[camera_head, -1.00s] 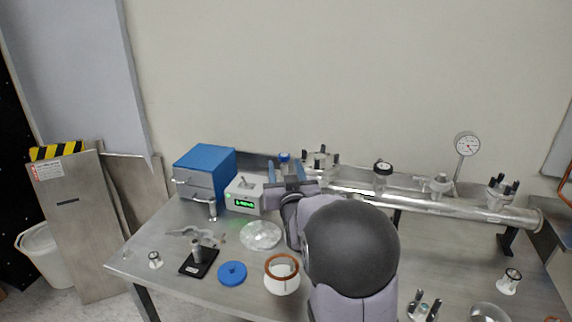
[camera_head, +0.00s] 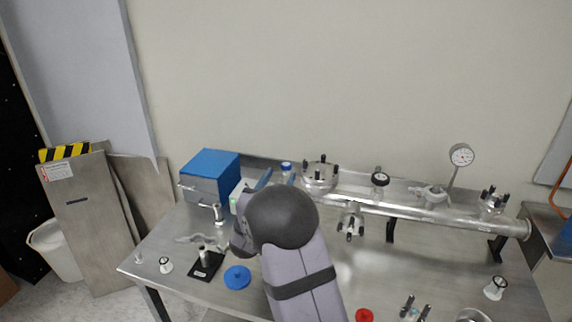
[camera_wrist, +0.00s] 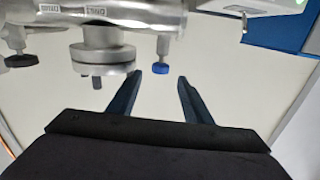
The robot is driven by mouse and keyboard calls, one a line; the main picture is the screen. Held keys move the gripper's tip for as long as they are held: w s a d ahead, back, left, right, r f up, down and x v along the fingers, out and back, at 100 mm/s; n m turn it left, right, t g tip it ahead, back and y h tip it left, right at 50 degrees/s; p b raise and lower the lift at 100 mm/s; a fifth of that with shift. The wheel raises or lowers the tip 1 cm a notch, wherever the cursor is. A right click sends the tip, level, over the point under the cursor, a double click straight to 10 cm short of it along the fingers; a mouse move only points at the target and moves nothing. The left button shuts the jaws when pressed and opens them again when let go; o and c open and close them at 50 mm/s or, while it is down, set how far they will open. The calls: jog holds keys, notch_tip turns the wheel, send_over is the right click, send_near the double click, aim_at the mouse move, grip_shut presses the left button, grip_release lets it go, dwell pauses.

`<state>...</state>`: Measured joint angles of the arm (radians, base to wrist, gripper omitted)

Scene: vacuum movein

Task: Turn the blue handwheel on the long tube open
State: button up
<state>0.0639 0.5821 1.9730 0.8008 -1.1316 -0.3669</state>
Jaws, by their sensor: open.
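The long metal tube (camera_head: 430,210) runs along the back of the table; part of it fills the upper left of the wrist view (camera_wrist: 110,18). The blue handwheel (camera_wrist: 161,69) sits on a short stem at the tube's end in the wrist view. It also shows as a small blue cap (camera_head: 286,166) in the head view. My gripper (camera_wrist: 160,76) is open and empty, its two blue fingers pointing toward the handwheel. In the head view, my arm hides much of the gripper (camera_head: 280,175).
A flange with black studs (camera_head: 320,174) stands beside the handwheel, with a black knob (camera_head: 380,178) and a dial gauge (camera_head: 461,155) farther right. A blue-topped box (camera_head: 210,168) stands left of my gripper. A blue disc (camera_head: 237,277) lies on the table.

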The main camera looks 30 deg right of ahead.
aim_at(285, 168)
jog(key=shift+w+r+n, duration=0.1)
jog(key=shift+n, duration=0.2)
jog(key=shift+p+x, duration=1)
jog(key=shift+x, duration=2.6)
jog(key=shift+c, duration=0.3)
jog(key=c, duration=1)
